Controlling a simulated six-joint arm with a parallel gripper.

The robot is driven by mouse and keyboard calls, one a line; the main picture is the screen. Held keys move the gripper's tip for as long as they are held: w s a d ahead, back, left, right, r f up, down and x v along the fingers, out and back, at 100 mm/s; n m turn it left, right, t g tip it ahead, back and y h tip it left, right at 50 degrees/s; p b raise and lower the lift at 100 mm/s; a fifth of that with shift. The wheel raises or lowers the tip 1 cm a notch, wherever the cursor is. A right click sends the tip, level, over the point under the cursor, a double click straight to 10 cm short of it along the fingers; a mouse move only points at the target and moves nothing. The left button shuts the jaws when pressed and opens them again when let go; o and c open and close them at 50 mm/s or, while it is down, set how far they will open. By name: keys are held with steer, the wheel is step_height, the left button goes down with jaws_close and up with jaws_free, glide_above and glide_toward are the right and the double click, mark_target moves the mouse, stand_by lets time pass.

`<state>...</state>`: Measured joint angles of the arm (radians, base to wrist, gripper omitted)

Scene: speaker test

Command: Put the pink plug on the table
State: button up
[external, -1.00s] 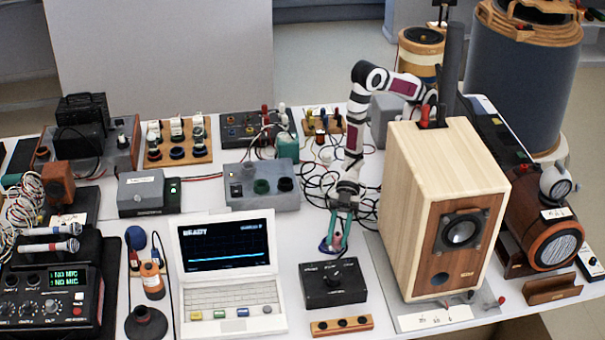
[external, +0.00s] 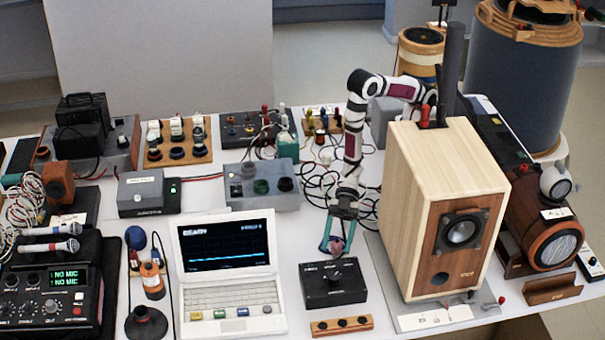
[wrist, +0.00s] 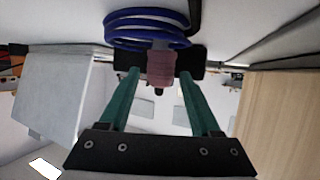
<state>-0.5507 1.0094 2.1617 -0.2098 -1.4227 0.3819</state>
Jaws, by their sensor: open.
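The pink plug (wrist: 161,68) shows in the wrist view between the tips of my green fingers, with a blue coiled cable (wrist: 148,30) beside it. A gap shows between the plug and each finger. My gripper (wrist: 159,76) is open. In the external view my gripper (external: 336,246) points down low over the white table (external: 290,222), left of the wooden speaker. The plug is too small and too covered by the fingers there to make out clearly. I cannot tell whether it touches the table.
The tall wooden speaker (external: 415,215) stands close on the right. A black knob box (external: 334,288) lies just in front of my gripper, and a laptop (external: 228,265) stands to the left. A grey box (external: 258,190) and loose black cables (external: 318,180) lie behind.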

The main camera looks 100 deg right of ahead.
steer(key=v, duration=1.2)
steer(key=w+d+r+m+t+h, duration=0.1)
steer(key=w+d+r+m+h, duration=0.1)
steer(key=w+d+m+h, duration=0.45)
steer(key=w+d+r+m+t+h, duration=0.1)
steer(key=d+r+h, duration=0.15)
steer(key=d, duration=0.65)
steer(key=s+d+r+m+g+h, duration=0.1)
steer(key=s+d+r+m+g, duration=0.1)
steer(key=s, duration=0.5)
steer(key=s+d+r+m+g+h, duration=0.2)
steer(key=s+d+r+m+g, duration=0.1)
steer(key=s+d+m, duration=0.3)
steer(key=shift+s+d+r+h, duration=0.3)
steer(key=shift+s+r, duration=0.35)
steer(key=shift+r, duration=0.15)
steer(key=shift+o, duration=0.5)
steer(key=s+a+r+m+g+y, duration=0.2)
steer(key=s+a+r+m, duration=0.1)
steer(key=s, duration=0.6)
steer(key=shift+a+r+m, duration=0.2)
steer(key=shift+r+m, duration=0.05)
steer(key=shift+m, duration=0.1)
